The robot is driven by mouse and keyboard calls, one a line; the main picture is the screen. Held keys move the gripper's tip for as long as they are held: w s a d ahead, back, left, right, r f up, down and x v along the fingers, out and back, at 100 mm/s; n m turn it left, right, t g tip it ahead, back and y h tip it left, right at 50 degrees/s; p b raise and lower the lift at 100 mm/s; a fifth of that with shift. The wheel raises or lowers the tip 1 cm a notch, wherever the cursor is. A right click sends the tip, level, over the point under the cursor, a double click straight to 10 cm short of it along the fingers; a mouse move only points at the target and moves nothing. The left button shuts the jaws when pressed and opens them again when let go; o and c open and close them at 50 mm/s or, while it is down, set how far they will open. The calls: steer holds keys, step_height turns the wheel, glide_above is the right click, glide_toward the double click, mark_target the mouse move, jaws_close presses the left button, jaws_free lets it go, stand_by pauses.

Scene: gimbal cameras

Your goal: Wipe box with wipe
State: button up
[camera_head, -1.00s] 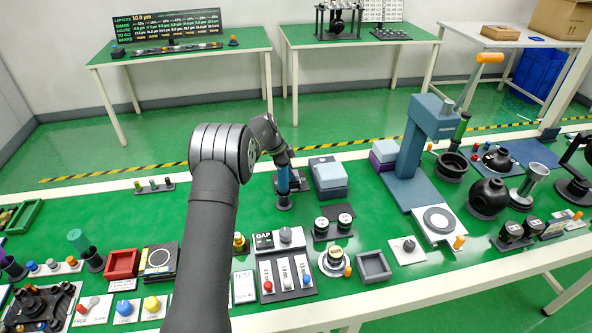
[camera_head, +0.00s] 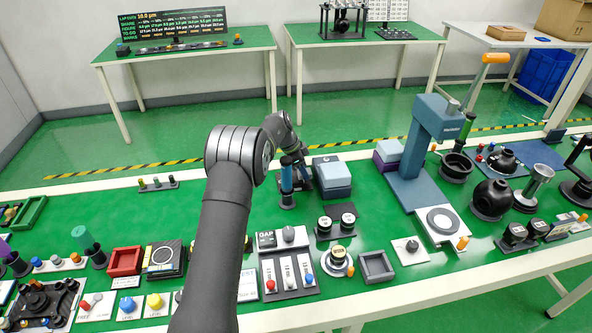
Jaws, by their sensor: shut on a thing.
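My gripper (camera_head: 304,172) is seen small and partly hidden by my own wrist, close to the left side of a grey-blue box (camera_head: 334,190) with a paler top. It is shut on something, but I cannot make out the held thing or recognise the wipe. I cannot tell whether the gripper touches the box. A second box, purple with a pale blue top (camera_head: 390,150), stands farther right, beside the blue press. I cannot tell which box the task means.
A blue upright cylinder (camera_head: 287,186) stands just left of my gripper. The tall blue press (camera_head: 420,140) rises to the right. Dark round knobs (camera_head: 325,228) and a switch panel (camera_head: 289,274) lie nearer the front.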

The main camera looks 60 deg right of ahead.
steer(key=shift+r, duration=4.05)
steer(key=shift+w, duration=0.1)
